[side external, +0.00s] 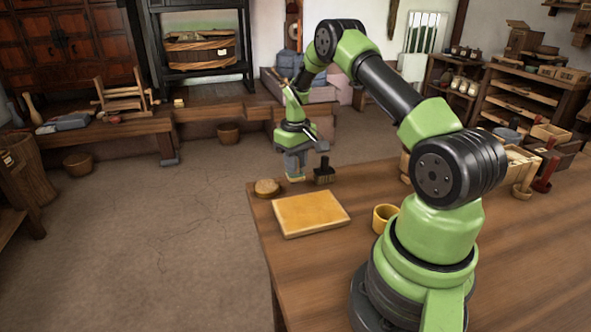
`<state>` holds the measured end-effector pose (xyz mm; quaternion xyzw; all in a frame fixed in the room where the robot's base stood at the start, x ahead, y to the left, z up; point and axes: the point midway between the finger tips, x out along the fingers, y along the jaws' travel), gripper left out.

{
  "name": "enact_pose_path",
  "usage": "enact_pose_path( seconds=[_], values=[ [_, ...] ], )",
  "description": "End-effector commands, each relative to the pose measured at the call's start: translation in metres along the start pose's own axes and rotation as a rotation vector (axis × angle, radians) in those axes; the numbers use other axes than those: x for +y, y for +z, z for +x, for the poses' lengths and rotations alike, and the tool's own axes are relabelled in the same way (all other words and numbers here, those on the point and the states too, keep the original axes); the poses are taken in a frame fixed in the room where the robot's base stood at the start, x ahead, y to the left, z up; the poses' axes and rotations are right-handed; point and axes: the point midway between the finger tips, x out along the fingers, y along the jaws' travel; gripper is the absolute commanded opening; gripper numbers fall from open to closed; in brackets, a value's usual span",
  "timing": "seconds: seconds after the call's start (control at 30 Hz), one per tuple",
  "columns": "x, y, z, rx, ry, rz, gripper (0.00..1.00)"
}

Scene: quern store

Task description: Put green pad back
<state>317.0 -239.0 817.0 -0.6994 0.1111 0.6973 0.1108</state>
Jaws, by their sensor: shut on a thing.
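My gripper (295,169) points down over the far left part of the wooden table (490,240). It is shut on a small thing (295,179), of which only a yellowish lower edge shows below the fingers. I cannot tell its full shape, or whether it touches the table. No clearly green pad shows apart from the green parts of my own arm. A flat yellow-orange board (311,214) with a pale rim lies on the table in front of my gripper.
A dark brush-like thing (324,171) stands close right of my gripper. A round brown thing (267,187) lies to its left, near the table's edge. A yellow cup (385,217) stands right of the board, near my arm's base. Wooden boxes (520,165) stand at the far right.

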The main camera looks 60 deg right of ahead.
Motion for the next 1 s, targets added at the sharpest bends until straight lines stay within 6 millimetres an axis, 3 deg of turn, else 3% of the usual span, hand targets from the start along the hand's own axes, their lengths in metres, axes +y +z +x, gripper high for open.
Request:
enact_pose_path(
  seconds=[0.13, 0.53, 0.57, 0.67, 1.0],
  values=[
    [0.0, 0.0, 0.02, -0.001, 0.0, -0.001, 0.0],
    [0.0, 0.0, 0.025, 0.0, 0.0, -0.001, 0.0],
    [0.0, 0.0, 0.025, 0.001, 0.0, -0.001, 0.27],
    [0.0, 0.0, 0.025, 0.001, 0.0, -0.001, 0.47],
    [0.0, 0.0, 0.02, 0.002, 0.001, 0.0, 0.47]
  ],
)
